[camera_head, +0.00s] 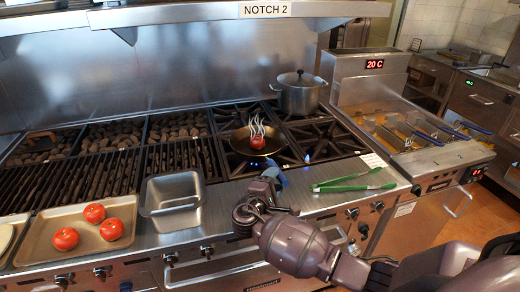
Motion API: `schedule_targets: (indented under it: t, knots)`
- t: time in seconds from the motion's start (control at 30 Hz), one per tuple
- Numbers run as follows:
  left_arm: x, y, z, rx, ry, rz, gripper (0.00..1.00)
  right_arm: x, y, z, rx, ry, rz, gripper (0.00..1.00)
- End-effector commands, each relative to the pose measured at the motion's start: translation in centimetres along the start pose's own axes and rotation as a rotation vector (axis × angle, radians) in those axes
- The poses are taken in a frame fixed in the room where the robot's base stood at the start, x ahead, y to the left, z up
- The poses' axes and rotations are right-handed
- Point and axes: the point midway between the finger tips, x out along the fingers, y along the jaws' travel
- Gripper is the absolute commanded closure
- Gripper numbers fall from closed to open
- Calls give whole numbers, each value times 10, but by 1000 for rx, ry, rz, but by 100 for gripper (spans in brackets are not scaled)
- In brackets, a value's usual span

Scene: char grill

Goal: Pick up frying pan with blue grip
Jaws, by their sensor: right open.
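The dark frying pan (238,139) sits on the burner grate right of the char grill. A red tomato (257,142) lies in it, with pale steam-like wisps above. The pan's blue grip (282,179) points toward the front edge and is partly hidden by my gripper. My right gripper (273,174) is open at the blue grip, very close to it. I cannot tell whether the grip lies between the fingers. My left gripper is not in view.
Green tongs (352,181) lie right of the grip on the steel ledge. A metal container (171,183) and a tray (36,246) with tomatoes stand to the left. A lidded pot (298,98) stands behind. A fryer (430,151) is at the right.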

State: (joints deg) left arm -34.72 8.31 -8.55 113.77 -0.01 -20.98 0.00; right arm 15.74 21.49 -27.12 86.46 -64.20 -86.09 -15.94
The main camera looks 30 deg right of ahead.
Motion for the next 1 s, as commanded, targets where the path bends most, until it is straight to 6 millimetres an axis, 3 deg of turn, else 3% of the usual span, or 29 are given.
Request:
schedule_targets:
  t: [0.2, 0.5, 0.87, 1.0]
  knots:
    - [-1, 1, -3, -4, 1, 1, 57, 24, 0, 0, 0, 0, 1, 44]
    - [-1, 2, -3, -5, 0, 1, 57, 27, 0, 0, 0, 1, 0, 46]
    - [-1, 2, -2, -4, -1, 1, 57, 27, 0, 0, 0, 1, 0, 100]
    - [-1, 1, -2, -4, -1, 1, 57, 27, 0, 0, 0, 1, 0, 100]
